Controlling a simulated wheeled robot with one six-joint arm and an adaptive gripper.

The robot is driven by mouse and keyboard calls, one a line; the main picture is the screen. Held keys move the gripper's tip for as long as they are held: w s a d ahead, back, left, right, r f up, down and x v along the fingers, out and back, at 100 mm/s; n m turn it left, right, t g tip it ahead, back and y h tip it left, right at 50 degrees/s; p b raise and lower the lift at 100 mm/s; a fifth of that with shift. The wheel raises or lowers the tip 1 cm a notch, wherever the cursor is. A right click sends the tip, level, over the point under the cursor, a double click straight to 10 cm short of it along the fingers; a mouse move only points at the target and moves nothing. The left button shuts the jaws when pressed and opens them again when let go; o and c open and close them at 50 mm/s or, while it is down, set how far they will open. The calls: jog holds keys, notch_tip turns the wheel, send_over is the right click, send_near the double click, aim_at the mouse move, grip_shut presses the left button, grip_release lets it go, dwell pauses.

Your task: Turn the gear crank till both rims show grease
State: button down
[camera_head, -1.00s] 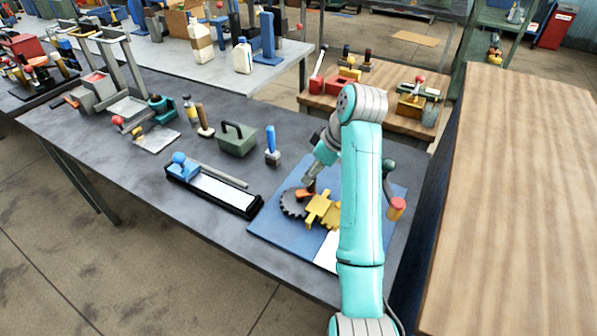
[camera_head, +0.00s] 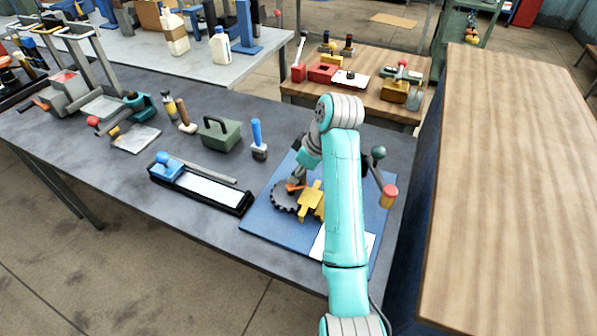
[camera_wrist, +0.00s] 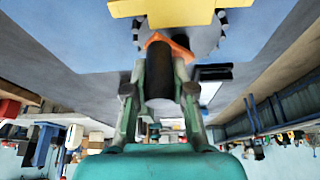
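The gear rig stands on a blue board (camera_head: 262,222) at the right end of the grey bench. It has a dark toothed gear (camera_head: 279,199), a yellow bracket (camera_head: 310,203) and a yellow gear mostly hidden behind my arm. An orange crank arm (camera_head: 295,188) lies over the dark gear. My gripper (camera_head: 293,181) points down at the crank. In the wrist view, my gripper (camera_wrist: 160,80) has its fingers against both sides of the dark upright crank handle (camera_wrist: 160,88), with the orange crank arm (camera_wrist: 172,46) beyond the tips. Grease on the rims cannot be made out.
A blue-handled brush (camera_head: 257,138), a green box (camera_head: 219,135) and a black tray (camera_head: 238,205) stand left of the board. A tall wooden-topped cabinet (camera_head: 520,170) bounds the right.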

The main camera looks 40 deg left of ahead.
jog(key=shift+a+n+g, duration=0.15)
jog(key=shift+n+g, duration=0.2)
jog(key=shift+n, duration=0.45)
jog(key=shift+a+n+g, duration=0.15)
jog(key=shift+n+g, duration=0.2)
jog(key=shift+n, duration=0.45)
jog(key=c, duration=1)
grip_release()
jog(key=shift+o, duration=0.2)
jog(key=shift+m, duration=0.3)
